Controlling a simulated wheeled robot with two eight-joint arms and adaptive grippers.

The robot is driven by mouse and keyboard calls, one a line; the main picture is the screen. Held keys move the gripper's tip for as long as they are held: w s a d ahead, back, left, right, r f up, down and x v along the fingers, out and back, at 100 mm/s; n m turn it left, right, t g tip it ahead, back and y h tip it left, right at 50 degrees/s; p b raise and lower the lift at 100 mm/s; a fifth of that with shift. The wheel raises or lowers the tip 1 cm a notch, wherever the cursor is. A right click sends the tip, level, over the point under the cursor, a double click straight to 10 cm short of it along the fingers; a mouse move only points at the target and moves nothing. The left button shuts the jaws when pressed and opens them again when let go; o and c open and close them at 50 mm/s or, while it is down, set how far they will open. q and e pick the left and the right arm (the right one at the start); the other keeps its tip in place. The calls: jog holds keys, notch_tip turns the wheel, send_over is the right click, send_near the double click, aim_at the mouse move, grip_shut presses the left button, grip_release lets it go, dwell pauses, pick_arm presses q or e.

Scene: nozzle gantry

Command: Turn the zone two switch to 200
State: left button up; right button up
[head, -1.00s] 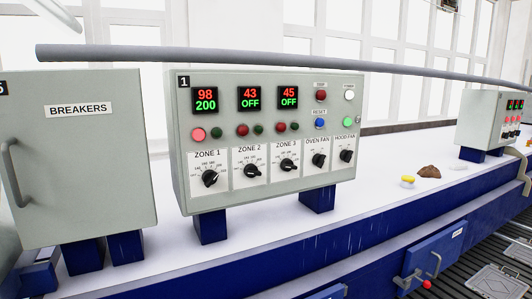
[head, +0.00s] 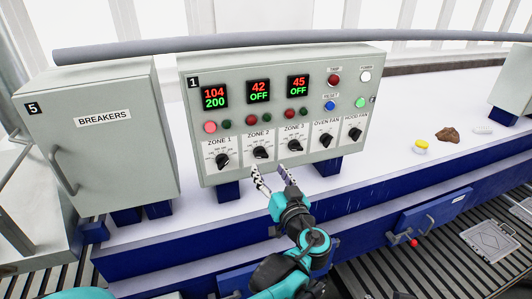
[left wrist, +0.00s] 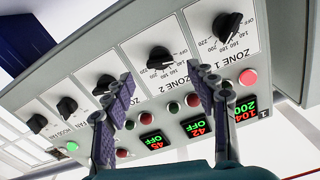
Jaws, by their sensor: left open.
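The zone two switch (head: 261,153) is a black rotary knob on a white plate, second from the left on the grey control panel (head: 185,140). Its display (head: 258,91) reads 42 over OFF. In the left wrist view the panel appears upside down, and the switch (left wrist: 160,58) shows beyond and between the fingertips. My left gripper (head: 269,172) is open and empty, just below and in front of the panel's lower edge. Its two fingers (left wrist: 160,80) are spread wide, with no visible contact with the knob. My right gripper is not in view.
The zone 1 knob (head: 222,160) and zone 3 knob (head: 296,146) flank the switch closely. Two fan knobs sit further right. A breaker box (head: 100,160) stands at left. A yellow-topped item (head: 420,146) and a brown lump (head: 447,135) lie on the white surface.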

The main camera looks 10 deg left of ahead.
aim_at(261, 154)
pick_arm(q)
jog(key=p+x, duration=0.1)
jog(key=x, duration=0.5)
jog(key=shift+a, duration=0.1)
jog(key=shift+w, duration=0.1)
jog(key=c, duration=1.2)
